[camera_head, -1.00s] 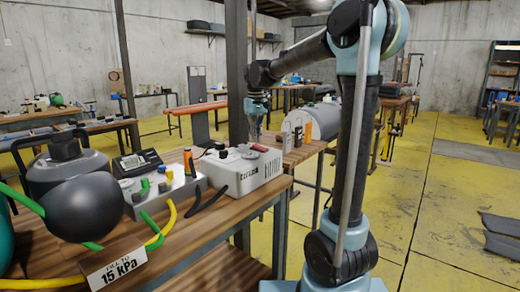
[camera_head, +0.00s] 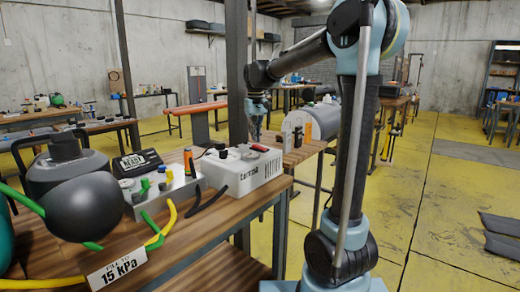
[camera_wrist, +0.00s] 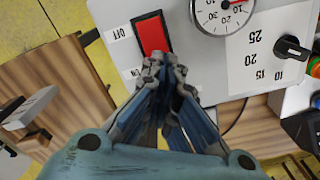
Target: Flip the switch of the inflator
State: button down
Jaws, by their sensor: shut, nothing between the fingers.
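The inflator (camera_head: 243,173) is a white box with lettering on its front, on the wooden bench in the head view. Its red switch (camera_head: 260,147) is on the top face. In the wrist view the red rocker switch (camera_wrist: 152,33) sits in a black frame, with an "OFF" label at its upper left and another label partly hidden lower down. My gripper (camera_wrist: 165,70) is shut and empty, its fingertips over the lower end of the switch. Whether they touch it cannot be told. In the head view my gripper (camera_head: 256,134) hangs just above the box.
A gauge (camera_wrist: 222,12) and a black knob (camera_wrist: 290,47) are beside the switch. A grey control box (camera_head: 165,190) with coloured knobs, a digital display (camera_head: 137,162), a dark ball (camera_head: 83,209) and a "15 kPa" sign (camera_head: 117,264) stand to the left. Hoses cross the bench.

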aim_at(256, 145)
jog(key=shift+f, duration=1.15)
dwell(0.8)
jog(key=shift+r, duration=3.5)
jog(key=s+d+f+m+t, duration=0.1)
jog(key=s+d+f, duration=0.4)
jog(key=s+d, duration=0.35)
jog(key=s+d+f+m, duration=0.1)
jog(key=s+d+f, duration=0.4)
jog(key=s+d, duration=0.3)
jog(key=s+d+f+m, duration=0.1)
jog(key=s+d+f, duration=0.1)
jog(key=s+f, duration=0.5)
jog(key=s+d+f+m+t, duration=0.1)
jog(key=s+d+f, duration=0.2)
jog(key=s+f, duration=0.5)
jog(key=shift+s+f, duration=0.15)
jog(key=shift+f, duration=0.3)
